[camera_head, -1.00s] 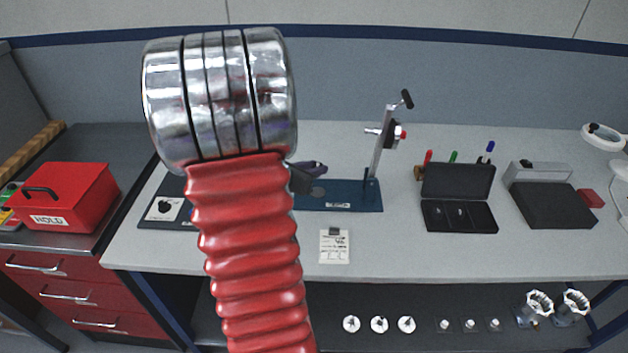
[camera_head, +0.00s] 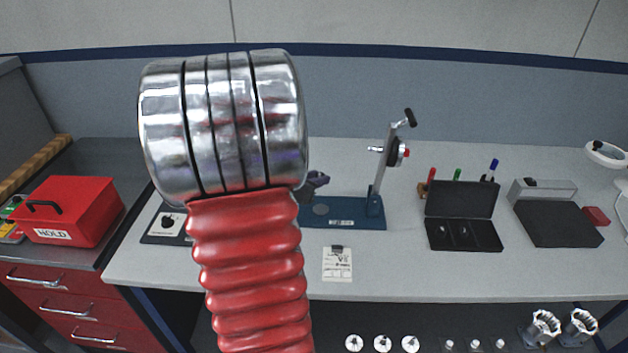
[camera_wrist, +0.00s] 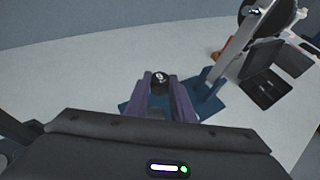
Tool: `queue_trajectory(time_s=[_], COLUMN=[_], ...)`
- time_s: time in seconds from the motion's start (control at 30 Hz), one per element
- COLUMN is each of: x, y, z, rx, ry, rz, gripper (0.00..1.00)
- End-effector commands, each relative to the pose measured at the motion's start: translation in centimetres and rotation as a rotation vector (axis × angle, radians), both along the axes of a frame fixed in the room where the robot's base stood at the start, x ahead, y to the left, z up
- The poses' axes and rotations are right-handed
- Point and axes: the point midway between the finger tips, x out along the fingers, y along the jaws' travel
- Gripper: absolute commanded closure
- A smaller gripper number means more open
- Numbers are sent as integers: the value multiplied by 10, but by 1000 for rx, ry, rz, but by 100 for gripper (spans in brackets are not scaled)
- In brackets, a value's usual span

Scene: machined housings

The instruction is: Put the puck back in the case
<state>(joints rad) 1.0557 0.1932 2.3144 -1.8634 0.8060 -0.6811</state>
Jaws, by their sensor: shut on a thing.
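My gripper (camera_wrist: 162,85) has purple fingers, shut on a small dark puck (camera_wrist: 160,77) with a shiny face in the wrist view. In the head view my arm hides most of the gripper (camera_head: 318,180), which shows just above the blue base of a stand; the puck cannot be made out there. The open black case (camera_head: 462,236) stands to the right on the bench, lid up at the back, with two compartments that show small glints. The case also shows at right in the wrist view (camera_wrist: 262,92), apart from the gripper.
The blue stand (camera_head: 345,215) with a tilted post and black handle (camera_head: 405,119) rises between gripper and case. Markers (camera_head: 490,170) stand behind the case. A black slab (camera_head: 558,224) lies right of it. A paper tag (camera_head: 338,263) lies in front. A red HOLD box (camera_head: 70,212) is far left.

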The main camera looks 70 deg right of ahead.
Motion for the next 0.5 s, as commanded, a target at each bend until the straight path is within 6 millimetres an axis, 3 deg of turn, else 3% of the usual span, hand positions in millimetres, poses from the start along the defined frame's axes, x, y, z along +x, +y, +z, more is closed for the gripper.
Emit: queue_trajectory(time_s=[0.17,0.5], x=[34,153], y=[7,54], z=[0,-2], rx=[-4,-13], ry=[2,0], rz=[73,349], gripper=[100,100])
